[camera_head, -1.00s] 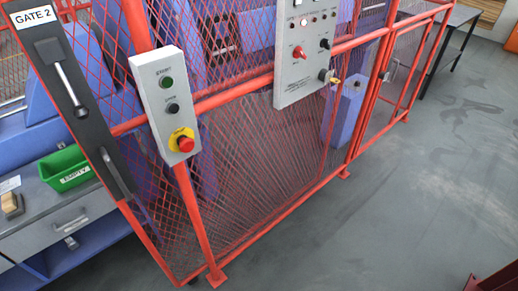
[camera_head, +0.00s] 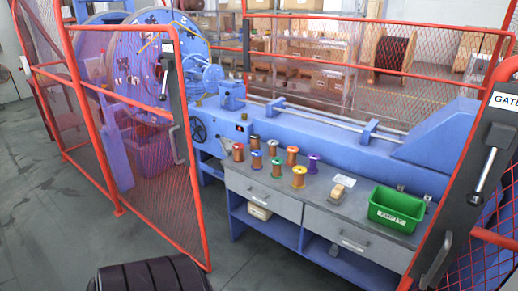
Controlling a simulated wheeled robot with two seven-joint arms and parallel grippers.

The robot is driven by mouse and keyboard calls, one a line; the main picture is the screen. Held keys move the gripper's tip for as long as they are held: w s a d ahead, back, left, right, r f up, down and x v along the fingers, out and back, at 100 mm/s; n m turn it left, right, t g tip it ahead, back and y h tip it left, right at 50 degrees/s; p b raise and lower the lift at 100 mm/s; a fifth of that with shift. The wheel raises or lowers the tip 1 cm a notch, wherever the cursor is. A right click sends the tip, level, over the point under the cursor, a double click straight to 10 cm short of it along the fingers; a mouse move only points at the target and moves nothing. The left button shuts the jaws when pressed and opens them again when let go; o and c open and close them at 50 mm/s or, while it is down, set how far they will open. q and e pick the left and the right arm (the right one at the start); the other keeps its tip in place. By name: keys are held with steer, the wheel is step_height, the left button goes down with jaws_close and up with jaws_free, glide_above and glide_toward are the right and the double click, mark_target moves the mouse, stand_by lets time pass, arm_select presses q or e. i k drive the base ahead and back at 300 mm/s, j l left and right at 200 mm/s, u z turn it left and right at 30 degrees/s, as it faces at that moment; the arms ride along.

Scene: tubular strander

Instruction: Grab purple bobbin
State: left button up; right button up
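The purple bobbin (camera_head: 313,163) stands upright on the grey workbench top (camera_head: 330,205), at the right end of the back row of a group of bobbins. A yellow-flanged bobbin (camera_head: 299,177) stands in front of it and to the left. An orange-brown bobbin (camera_head: 291,156) is close on its left. Neither of my grippers is in view.
Red mesh gates (camera_head: 135,150) stand open at left, and a gate post with a handle (camera_head: 487,170) is at right.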

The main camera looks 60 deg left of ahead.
mark_target(313, 158)
steer(key=u, duration=1.45)
steer(key=i, duration=0.2)
steer(key=j+u, duration=0.05)
